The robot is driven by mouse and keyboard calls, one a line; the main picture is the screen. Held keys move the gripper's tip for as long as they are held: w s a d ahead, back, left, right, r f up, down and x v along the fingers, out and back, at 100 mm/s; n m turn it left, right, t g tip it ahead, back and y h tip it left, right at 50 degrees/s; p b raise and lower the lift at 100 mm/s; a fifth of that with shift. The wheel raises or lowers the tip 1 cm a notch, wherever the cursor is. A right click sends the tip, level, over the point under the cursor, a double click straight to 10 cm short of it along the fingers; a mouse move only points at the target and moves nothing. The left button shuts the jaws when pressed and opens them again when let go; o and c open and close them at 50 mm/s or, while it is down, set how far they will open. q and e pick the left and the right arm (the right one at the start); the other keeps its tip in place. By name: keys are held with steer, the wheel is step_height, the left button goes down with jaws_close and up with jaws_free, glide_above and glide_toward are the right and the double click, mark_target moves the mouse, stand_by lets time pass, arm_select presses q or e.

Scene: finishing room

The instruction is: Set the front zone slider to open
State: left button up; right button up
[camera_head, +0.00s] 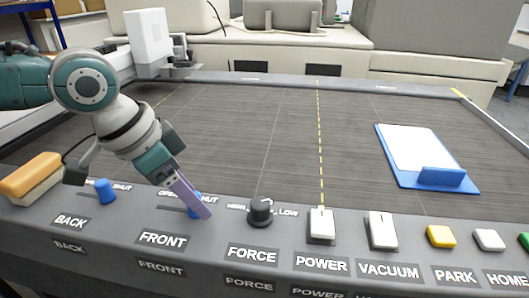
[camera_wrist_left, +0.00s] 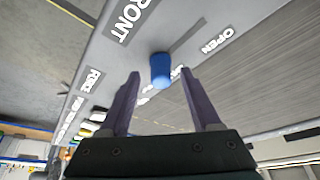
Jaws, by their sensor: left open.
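The front zone slider is a blue knob (camera_head: 193,212) above the FRONT label (camera_head: 162,239) on the console. The knob is partly hidden by my gripper in the head view. It sits at the SHUT end of its slot, away from the OPEN label (camera_wrist_left: 217,40). My left gripper (camera_head: 195,205) is open and reaches down at the knob. In the left wrist view the blue knob (camera_wrist_left: 160,70) lies between and just beyond the two purple fingertips (camera_wrist_left: 160,80); I cannot tell whether they touch it. My right gripper is not in view.
The blue back slider knob (camera_head: 105,190) and a yellow-topped block (camera_head: 32,178) are left. The black force dial (camera_head: 261,211), white power switch (camera_head: 321,225) and vacuum switch (camera_head: 382,230) are right. A blue clipboard (camera_head: 455,180) lies on the dark bed (camera_head: 285,130), otherwise clear.

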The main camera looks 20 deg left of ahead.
arm_select(q)
steer(key=shift+w+d+f, duration=0.1)
steer(key=shift+w+f, duration=0.1)
steer(key=shift+f, duration=0.2)
steer(key=shift+c, duration=0.3)
jaws_close()
stand_by(0.9)
